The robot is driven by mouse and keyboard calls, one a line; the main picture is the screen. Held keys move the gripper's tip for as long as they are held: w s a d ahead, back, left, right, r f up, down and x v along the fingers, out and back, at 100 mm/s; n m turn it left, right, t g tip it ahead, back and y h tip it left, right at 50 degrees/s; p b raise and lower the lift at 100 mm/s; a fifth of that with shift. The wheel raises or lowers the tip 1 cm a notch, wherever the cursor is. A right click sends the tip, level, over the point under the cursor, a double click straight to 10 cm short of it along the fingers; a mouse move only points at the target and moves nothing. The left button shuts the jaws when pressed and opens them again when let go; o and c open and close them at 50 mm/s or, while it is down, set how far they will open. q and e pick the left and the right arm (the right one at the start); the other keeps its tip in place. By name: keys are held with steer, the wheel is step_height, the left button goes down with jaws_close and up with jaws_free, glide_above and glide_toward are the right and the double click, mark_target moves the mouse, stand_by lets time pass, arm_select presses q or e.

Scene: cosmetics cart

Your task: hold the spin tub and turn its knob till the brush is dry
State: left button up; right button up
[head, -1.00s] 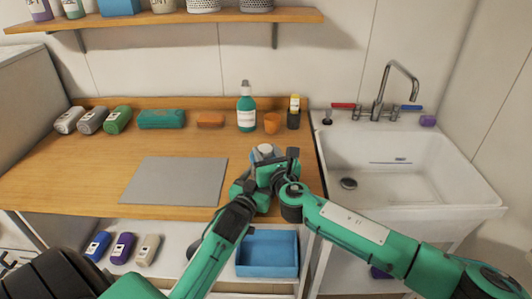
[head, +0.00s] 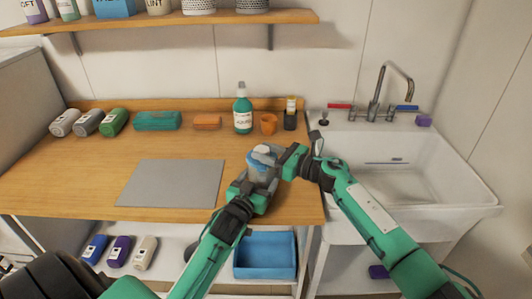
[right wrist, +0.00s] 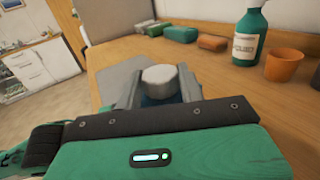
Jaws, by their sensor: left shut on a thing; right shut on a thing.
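The spin tub (head: 258,171), small with a blue body and a pale grey top, stands on the wooden counter right of the grey mat. My left gripper (head: 254,182) is shut on its body from the front. My right gripper (head: 273,157) comes in from the right and is shut at the tub's top. In the right wrist view the pale round knob (right wrist: 160,75) sits between the grey fingers of my right gripper (right wrist: 160,86), with a bit of the blue tub below. I cannot make out the brush; the tub's inside is hidden.
A grey mat (head: 171,183) lies left of the tub. A teal pump bottle (head: 243,113), an orange cup (head: 268,124) and a dark bottle (head: 290,118) stand behind it. The sink (head: 410,170) is at the right. A blue tray (head: 264,254) sits on the lower shelf.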

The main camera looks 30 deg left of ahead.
steer(key=shift+w+n+g, duration=0.2)
steer(key=shift+n+g, duration=0.3)
steer(key=shift+g, duration=0.5)
steer(key=shift+f+g, duration=0.1)
steer(key=shift+g, duration=0.2)
steer(key=o, duration=1)
steer(key=shift+s, duration=0.1)
steer(key=shift+d, duration=0.1)
steer(key=d, duration=0.4)
steer(key=w+d, duration=0.1)
steer(key=d, duration=0.2)
steer(key=w+d, duration=0.1)
steer(key=d, duration=0.3)
steer(key=shift+d, duration=0.35)
